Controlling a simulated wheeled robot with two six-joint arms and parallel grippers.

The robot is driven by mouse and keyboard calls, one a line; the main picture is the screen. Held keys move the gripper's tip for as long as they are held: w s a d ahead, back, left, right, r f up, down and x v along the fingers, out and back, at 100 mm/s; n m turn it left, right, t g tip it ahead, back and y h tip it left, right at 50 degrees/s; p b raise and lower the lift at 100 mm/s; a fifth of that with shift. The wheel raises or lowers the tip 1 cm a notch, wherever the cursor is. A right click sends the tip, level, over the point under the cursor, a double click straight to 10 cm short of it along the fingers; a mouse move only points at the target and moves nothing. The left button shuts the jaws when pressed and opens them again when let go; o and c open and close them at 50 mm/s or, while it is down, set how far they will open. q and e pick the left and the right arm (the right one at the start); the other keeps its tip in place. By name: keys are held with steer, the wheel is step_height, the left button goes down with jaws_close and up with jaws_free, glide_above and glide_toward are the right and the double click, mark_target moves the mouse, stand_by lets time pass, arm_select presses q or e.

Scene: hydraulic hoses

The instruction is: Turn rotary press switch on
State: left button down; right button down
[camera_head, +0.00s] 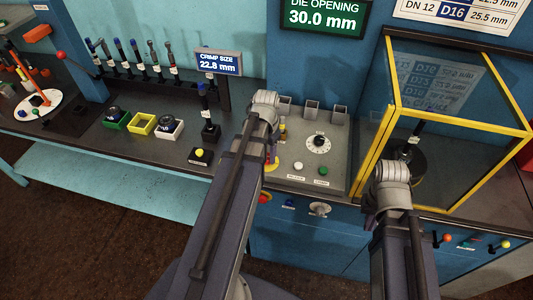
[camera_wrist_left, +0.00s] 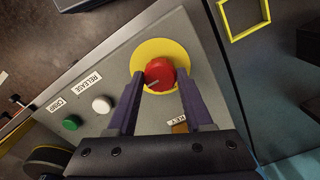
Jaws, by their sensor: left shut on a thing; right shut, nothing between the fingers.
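The rotary press switch is a red knob (camera_wrist_left: 158,70) on a yellow round plate (camera_wrist_left: 146,50), set in a grey panel in the left wrist view. My left gripper (camera_wrist_left: 159,84) has its two purple fingers closed against the knob, one on each side. In the head view my left arm covers most of this spot. My right gripper (camera_head: 392,174) is by the front of the yellow-framed clear enclosure, seen from behind; its fingers are mostly hidden by the wrist.
The panel also has a white button (camera_wrist_left: 102,104) and a green button (camera_wrist_left: 71,122); a round dial (camera_head: 318,144) shows in the head view. The yellow-framed enclosure (camera_head: 463,112) stands at right. Green, yellow and white bins (camera_head: 141,124) are at left.

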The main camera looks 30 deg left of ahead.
stand_by(0.3)
arm_select(q)
steer(key=shift+c, duration=1.5)
jaws_free()
step_height(320, 180, up, 8)
steer(key=p, duration=0.8)
steer(key=shift+f, duration=0.1)
